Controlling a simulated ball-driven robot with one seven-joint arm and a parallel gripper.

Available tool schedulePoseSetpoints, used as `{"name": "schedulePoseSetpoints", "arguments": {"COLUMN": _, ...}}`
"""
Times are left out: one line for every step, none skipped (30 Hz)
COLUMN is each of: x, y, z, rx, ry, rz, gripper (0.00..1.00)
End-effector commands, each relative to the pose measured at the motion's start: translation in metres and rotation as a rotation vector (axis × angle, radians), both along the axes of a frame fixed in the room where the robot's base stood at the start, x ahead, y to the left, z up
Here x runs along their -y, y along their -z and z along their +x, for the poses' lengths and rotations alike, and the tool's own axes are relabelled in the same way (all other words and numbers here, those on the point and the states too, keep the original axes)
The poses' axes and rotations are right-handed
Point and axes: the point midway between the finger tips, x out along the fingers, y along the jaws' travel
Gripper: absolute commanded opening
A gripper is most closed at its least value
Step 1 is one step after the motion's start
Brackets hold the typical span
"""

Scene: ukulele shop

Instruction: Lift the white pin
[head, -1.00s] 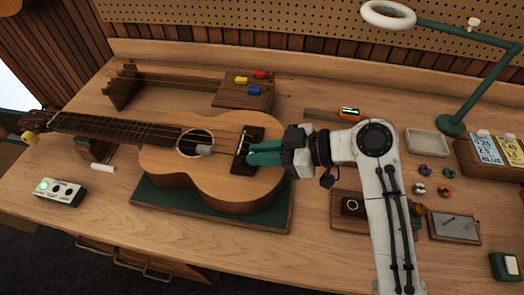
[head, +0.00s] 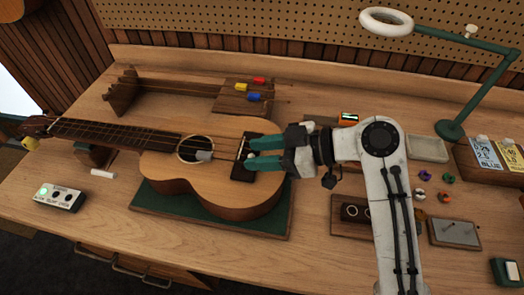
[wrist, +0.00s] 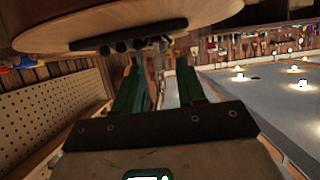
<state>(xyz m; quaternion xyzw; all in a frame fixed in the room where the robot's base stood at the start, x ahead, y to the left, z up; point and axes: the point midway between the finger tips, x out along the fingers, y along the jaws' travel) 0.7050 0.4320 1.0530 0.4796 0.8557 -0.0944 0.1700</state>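The ukulele (head: 225,180) lies face up with its dark bridge (head: 243,172). A small pale spot (head: 249,154) shows at the bridge between my fingertips; it may be the white pin, but it is too small to be sure. My gripper (head: 250,154) has two teal fingers spread apart, one above the other in the head view, with their tips over the bridge. In the wrist view my gripper (wrist: 160,72) is open, with the bridge (wrist: 128,38) and several dark round pin heads (wrist: 135,45) beyond the tips. I see nothing held.
A green mat (head: 155,201) lies under the ukulele. A grey piece (head: 204,155) sits by the sound hole. A white stick (head: 104,173) and a switch box (head: 60,197) are at left. A lamp (head: 452,128) and a grey tray (head: 427,148) stand at right.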

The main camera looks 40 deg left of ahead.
Motion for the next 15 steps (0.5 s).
{"name": "schedulePoseSetpoints", "arguments": {"x": 0.000, "y": 0.000, "z": 0.000, "rx": -0.001, "ry": -0.001, "rz": -0.001, "gripper": 0.40}}
{"name": "schedulePoseSetpoints", "arguments": {"x": 0.000, "y": 0.001, "z": 0.000, "rx": -0.001, "ry": -0.001, "rz": -0.002, "gripper": 0.40}}
{"name": "schedulePoseSetpoints", "arguments": {"x": 0.000, "y": 0.001, "z": 0.000, "rx": -0.001, "ry": -0.001, "rz": -0.002, "gripper": 0.40}}
{"name": "schedulePoseSetpoints", "arguments": {"x": 0.000, "y": 0.001, "z": 0.000, "rx": -0.001, "ry": -0.001, "rz": -0.002, "gripper": 0.40}}
{"name": "schedulePoseSetpoints", "arguments": {"x": 0.001, "y": 0.001, "z": 0.000, "rx": -0.001, "ry": -0.001, "rz": -0.002, "gripper": 0.40}}
{"name": "schedulePoseSetpoints", "arguments": {"x": 0.002, "y": 0.000, "z": 0.001, "rx": 0.000, "ry": 0.000, "rz": -0.001, "gripper": 0.40}}
{"name": "schedulePoseSetpoints", "arguments": {"x": 0.003, "y": 0.000, "z": 0.002, "rx": 0.000, "ry": 0.000, "rz": -0.001, "gripper": 0.40}}
{"name": "schedulePoseSetpoints", "arguments": {"x": 0.005, "y": -0.001, "z": 0.003, "rx": 0.000, "ry": 0.001, "rz": -0.001, "gripper": 0.40}}
{"name": "schedulePoseSetpoints", "arguments": {"x": 0.008, "y": -0.002, "z": 0.006, "rx": 0.001, "ry": 0.002, "rz": 0.000, "gripper": 0.40}}
{"name": "schedulePoseSetpoints", "arguments": {"x": 0.011, "y": -0.003, "z": 0.008, "rx": 0.001, "ry": 0.002, "rz": 0.000, "gripper": 0.40}}
{"name": "schedulePoseSetpoints", "arguments": {"x": 0.015, "y": -0.005, "z": 0.010, "rx": 0.001, "ry": 0.002, "rz": 0.000, "gripper": 0.40}}
{"name": "schedulePoseSetpoints", "arguments": {"x": 0.021, "y": -0.007, "z": 0.014, "rx": 0.002, "ry": 0.004, "rz": 0.000, "gripper": 0.40}}
{"name": "schedulePoseSetpoints", "arguments": {"x": 0.025, "y": -0.010, "z": 0.016, "rx": 0.001, "ry": 0.004, "rz": 0.001, "gripper": 0.40}}
{"name": "schedulePoseSetpoints", "arguments": {"x": 0.030, "y": -0.012, "z": 0.019, "rx": 0.001, "ry": 0.003, "rz": -0.001, "gripper": 0.40}}
{"name": "schedulePoseSetpoints", "arguments": {"x": 0.036, "y": -0.015, "z": 0.023, "rx": 0.002, "ry": 0.004, "rz": 0.000, "gripper": 0.40}}
